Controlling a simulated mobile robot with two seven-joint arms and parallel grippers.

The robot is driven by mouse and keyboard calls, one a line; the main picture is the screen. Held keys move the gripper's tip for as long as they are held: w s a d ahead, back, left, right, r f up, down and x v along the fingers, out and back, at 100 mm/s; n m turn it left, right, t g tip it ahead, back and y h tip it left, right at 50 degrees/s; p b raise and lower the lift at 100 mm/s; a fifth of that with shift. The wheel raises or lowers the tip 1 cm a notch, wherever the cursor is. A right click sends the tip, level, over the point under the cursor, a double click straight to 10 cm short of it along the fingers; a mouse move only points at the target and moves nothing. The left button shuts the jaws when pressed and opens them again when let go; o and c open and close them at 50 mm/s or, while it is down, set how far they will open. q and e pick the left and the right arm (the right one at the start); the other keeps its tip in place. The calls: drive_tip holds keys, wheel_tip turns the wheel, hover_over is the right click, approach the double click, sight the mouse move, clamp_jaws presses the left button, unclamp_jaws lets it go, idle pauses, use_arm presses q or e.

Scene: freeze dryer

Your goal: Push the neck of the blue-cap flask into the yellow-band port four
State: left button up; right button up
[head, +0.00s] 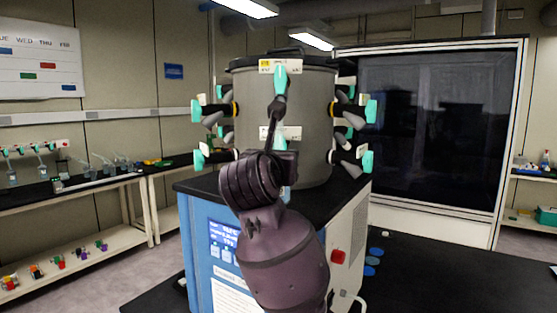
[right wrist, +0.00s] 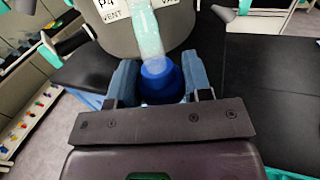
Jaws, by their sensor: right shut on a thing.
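My right gripper (right wrist: 162,85) is shut on the blue-cap flask; the round blue cap (right wrist: 158,78) shows between its two fingers. A pale teal, translucent piece (right wrist: 148,35) stands just beyond the cap, in front of the grey drum (right wrist: 120,38). I cannot tell whether it touches the cap or whether the neck is in a port. A label reading P4 and VENT (right wrist: 108,8) is beside it. In the head view my right arm hides the gripper and flask in front of the drum (head: 250,130). A yellow band (head: 235,109) rings a left-side port. My left gripper is not in view.
Several ports with teal handles (head: 371,110) stick out around the drum. The drum stands on a blue and white cabinet (head: 200,240) with a black top. A dark glass-fronted hood (head: 440,130) is at right. Side benches (head: 90,185) stand at left.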

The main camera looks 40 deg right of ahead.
drive_tip(key=shift+w+d+r, duration=0.15)
drive_tip(key=shift+r, duration=0.1)
drive_tip(key=o, duration=1.3)
drive_tip(key=shift+w, duration=0.1)
drive_tip(key=shift+o, duration=0.2)
drive_tip(key=shift+f, duration=0.1)
use_arm(q)
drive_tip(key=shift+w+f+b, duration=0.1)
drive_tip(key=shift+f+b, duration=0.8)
drive_tip(key=shift+b, duration=0.25)
use_arm(e)
drive_tip(key=v, duration=1)
drive_tip(key=shift+s+a, duration=0.25)
drive_tip(key=shift+s, duration=0.05)
